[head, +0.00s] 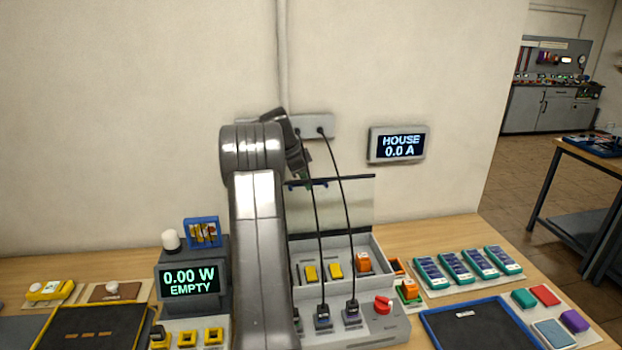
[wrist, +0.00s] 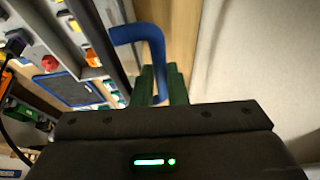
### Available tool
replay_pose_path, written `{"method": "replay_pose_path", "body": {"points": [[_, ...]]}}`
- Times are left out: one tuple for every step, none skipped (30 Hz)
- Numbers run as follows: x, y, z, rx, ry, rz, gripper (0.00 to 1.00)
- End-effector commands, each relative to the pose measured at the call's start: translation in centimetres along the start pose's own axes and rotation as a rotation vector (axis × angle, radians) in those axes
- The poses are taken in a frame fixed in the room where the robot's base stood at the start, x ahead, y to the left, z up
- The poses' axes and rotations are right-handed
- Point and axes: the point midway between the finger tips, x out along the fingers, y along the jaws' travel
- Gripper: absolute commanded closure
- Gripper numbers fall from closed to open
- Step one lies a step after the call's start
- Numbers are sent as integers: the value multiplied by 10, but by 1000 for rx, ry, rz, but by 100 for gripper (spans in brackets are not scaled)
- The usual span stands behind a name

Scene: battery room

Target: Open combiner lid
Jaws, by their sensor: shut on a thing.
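The combiner lid (head: 352,205) is a clear panel with a dark top edge. It stands raised, roughly upright, at the back of the grey combiner box (head: 385,330). Its blue handle (wrist: 152,34) is a bent bar, large in the wrist view, and only a small part shows in the head view. My gripper (head: 306,182) is at the lid's top edge, its green fingers (wrist: 174,84) shut on the handle. My arm hides the left part of the lid and box. Yellow and orange modules (head: 335,270) show inside the open box.
Two black cables hang from a wall socket (head: 316,127) in front of the lid to plugs on the box front. A red knob (head: 383,304) is at the right. A blue-rimmed tray (head: 428,318) and teal battery packs (head: 465,266) lie further right. The wall is close behind.

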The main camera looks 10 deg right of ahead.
Motion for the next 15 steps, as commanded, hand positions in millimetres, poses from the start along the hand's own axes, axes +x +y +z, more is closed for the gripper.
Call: {"method": "replay_pose_path", "body": {"points": [[8, 0, 5, -5, -6, 16, 100], [8, -1, 5, -5, -6, 16, 100], [9, -2, 6, -5, -6, 17, 100], [9, -2, 6, -5, -6, 17, 100], [10, -3, 6, -5, -6, 17, 100], [10, -3, 6, -5, -6, 17, 100], [10, -4, 7, -5, -6, 18, 100], [10, -4, 7, -5, -6, 18, 100], [10, -4, 7, -5, -5, 18, 100], [10, -4, 7, -5, -5, 18, 100], [11, -4, 7, -5, -5, 19, 100], [11, -4, 7, -5, -5, 19, 100], [11, -4, 7, -5, -5, 19, 100], [11, -4, 7, -5, -5, 19, 100], [11, -4, 7, -5, -5, 19, 100]]}}
